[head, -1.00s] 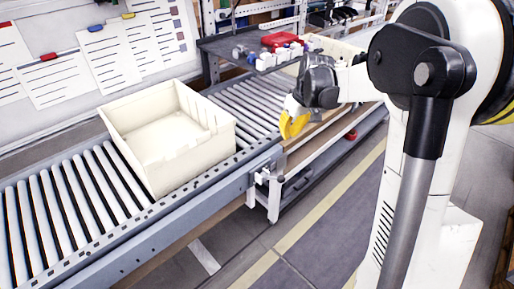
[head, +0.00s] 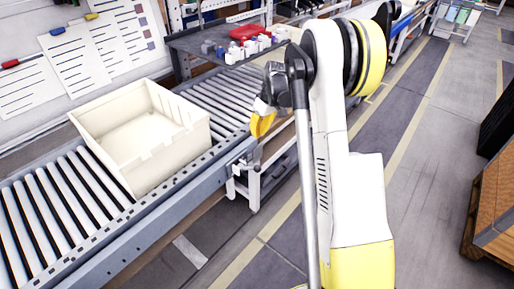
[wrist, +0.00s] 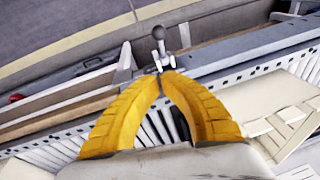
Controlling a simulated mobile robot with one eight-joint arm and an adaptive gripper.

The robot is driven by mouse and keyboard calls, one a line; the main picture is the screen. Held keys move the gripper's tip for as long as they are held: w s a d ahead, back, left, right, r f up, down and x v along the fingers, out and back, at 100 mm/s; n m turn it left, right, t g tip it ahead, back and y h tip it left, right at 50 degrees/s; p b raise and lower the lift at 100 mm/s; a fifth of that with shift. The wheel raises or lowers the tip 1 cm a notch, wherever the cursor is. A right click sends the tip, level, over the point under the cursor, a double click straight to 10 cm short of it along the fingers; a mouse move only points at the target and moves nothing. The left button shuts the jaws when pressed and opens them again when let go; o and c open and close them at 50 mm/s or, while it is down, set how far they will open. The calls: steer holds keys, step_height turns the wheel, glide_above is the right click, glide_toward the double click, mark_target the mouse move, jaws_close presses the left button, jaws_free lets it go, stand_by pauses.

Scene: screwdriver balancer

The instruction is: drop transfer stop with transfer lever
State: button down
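The transfer lever (wrist: 158,36) shows in the wrist view as a grey rod with a round knob, at the side rail of the conveyor. The yellow fingers of my gripper (wrist: 163,74) curve inward and their tips come together just below the lever in that view. I see nothing held between them, and I cannot tell whether the tips touch the lever. I cannot make out the transfer stop in either view.
A cream bin (head: 140,135) stands on the roller conveyor (head: 60,205), left of my gripper. A dark table (head: 205,45) behind holds a red case (head: 249,33) and several small items. A wooden crate (head: 495,205) is at the far right. Floor between is clear.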

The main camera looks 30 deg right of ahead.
steer(key=s+b+x, duration=0.1)
steer(key=b+x, duration=0.1)
steer(key=x, duration=0.4)
steer(key=s+b+x, duration=0.1)
steer(key=b+x, duration=0.1)
steer(key=x, duration=0.4)
steer(key=shift+s+d+f+b, duration=0.3)
steer(key=shift+s+b, duration=0.05)
steer(key=shift+f, duration=0.1)
